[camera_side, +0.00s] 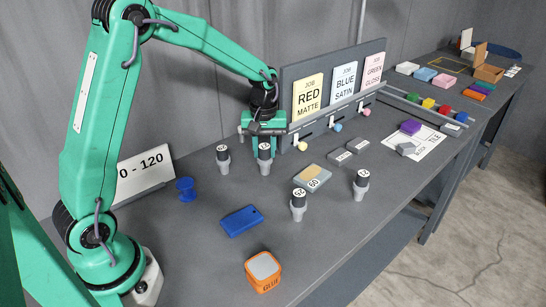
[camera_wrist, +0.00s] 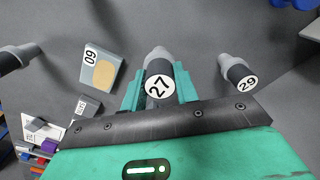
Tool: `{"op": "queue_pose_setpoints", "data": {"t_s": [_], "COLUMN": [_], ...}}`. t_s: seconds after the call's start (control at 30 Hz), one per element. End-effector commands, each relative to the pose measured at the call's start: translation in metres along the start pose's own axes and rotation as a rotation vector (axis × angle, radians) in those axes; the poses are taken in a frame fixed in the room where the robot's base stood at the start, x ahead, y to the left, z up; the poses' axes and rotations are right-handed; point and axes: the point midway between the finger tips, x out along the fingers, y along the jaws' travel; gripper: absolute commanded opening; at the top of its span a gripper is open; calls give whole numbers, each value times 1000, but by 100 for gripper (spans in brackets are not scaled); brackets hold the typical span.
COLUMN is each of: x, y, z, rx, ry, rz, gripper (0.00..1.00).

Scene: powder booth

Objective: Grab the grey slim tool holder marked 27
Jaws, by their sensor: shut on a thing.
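The grey slim tool holder marked 27 (camera_wrist: 158,84) is between the two green jaws of my gripper (camera_wrist: 160,90) in the wrist view. Its round white label faces the camera. In the side view my gripper (camera_side: 264,132) is above the same holder (camera_side: 265,166), which stands upright at the table's back, near the card board. My gripper is shut on it. I cannot tell whether its base touches the table. A similar holder marked 29 (camera_wrist: 240,75) stands close by, to the right in the wrist view and to the left in the side view (camera_side: 223,165).
Two more grey holders (camera_side: 298,210) (camera_side: 361,190) stand towards the front. The card board (camera_side: 333,95) rises behind.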

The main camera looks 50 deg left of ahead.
Motion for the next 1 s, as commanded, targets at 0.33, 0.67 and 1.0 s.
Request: {"op": "queue_pose_setpoints", "data": {"t_s": [0.33, 0.67, 1.0], "x": [-36, -60, -65], "y": [20, 31, 33], "z": [60, 98, 106], "rx": [8, 5, 3], "ry": [0, -2, -3], "rz": [1, -1, -2], "gripper": [0, 0, 0]}}
